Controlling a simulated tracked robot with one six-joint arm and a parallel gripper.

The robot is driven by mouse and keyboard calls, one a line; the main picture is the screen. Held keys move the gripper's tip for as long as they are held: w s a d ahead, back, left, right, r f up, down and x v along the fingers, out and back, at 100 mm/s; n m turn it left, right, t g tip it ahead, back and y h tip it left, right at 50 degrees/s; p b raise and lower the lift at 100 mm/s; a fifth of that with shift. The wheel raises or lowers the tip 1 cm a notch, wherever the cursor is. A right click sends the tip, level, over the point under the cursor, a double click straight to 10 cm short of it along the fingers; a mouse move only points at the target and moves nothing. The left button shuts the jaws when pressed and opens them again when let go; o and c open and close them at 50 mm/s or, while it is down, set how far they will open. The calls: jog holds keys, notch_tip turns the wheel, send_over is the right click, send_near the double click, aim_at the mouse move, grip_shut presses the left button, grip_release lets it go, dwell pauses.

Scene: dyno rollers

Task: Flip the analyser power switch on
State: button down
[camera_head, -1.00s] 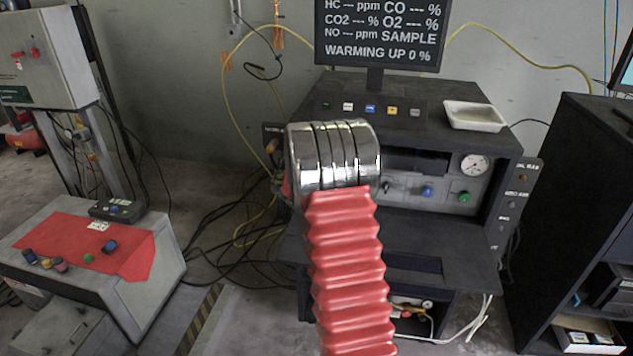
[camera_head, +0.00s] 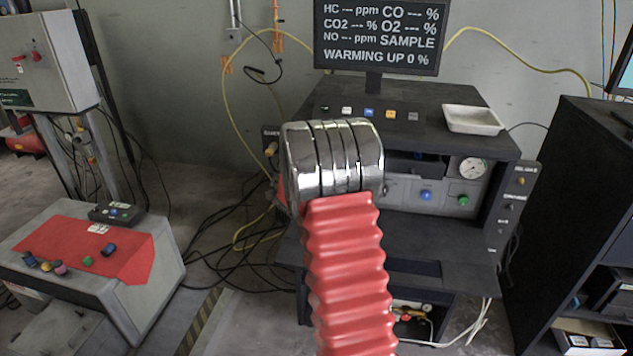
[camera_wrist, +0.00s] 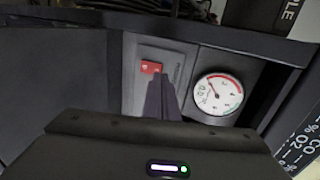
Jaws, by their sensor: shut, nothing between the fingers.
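The analyser is a dark cabinet (camera_head: 465,102) with a monitor (camera_head: 378,35) on top; its screen shows dashes for the gases and "WARMING UP 0 %". In the wrist view a small red switch (camera_wrist: 151,67) sits on a grey panel, left of a round gauge. My gripper (camera_wrist: 161,82) is shut and empty, its dark fingertips just below the red switch in the picture. I cannot tell whether they touch it. In the head view my red and chrome arm hides my gripper and that part of the panel.
A round gauge (camera_wrist: 218,93) is close to the right of my fingertips. A shelf edge runs above the panel. A white tray (camera_head: 473,119) sits on the cabinet top. A dark rack (camera_head: 570,200) stands at right, a red-topped console (camera_head: 85,240) at left. Cables lie between.

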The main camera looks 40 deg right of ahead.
jog(key=r+v, duration=0.2)
jog(key=v, duration=0.8)
jog(key=shift+w+r, duration=0.25)
jog(key=shift+r, duration=0.05)
jog(key=shift+d, duration=0.15)
jog(key=a+f+n+y, duration=0.5)
jog(key=a+f+n, duration=0.1)
jog(key=a+n, duration=0.25)
jog(key=s+a+n+y, duration=0.45)
jog(key=a+n, duration=0.25)
jog(key=a, duration=0.5)
jog(key=s+a+r+n+g, duration=0.1)
jog(key=s+a+r+n, duration=0.2)
jog(key=s, duration=0.5)
jog(key=s+a+r+n, duration=0.4)
jog(key=s+a+n, duration=0.1)
jog(key=s+a, duration=0.2)
jog(key=s+a+r+n+g, duration=0.1)
jog(key=s+a+r+n, duration=0.3)
jog(key=s, duration=0.5)
jog(key=shift+s+a+r+n+g+y, duration=0.3)
jog(key=shift+a+n+y, duration=0.15)
jog(key=shift+a, duration=0.25)
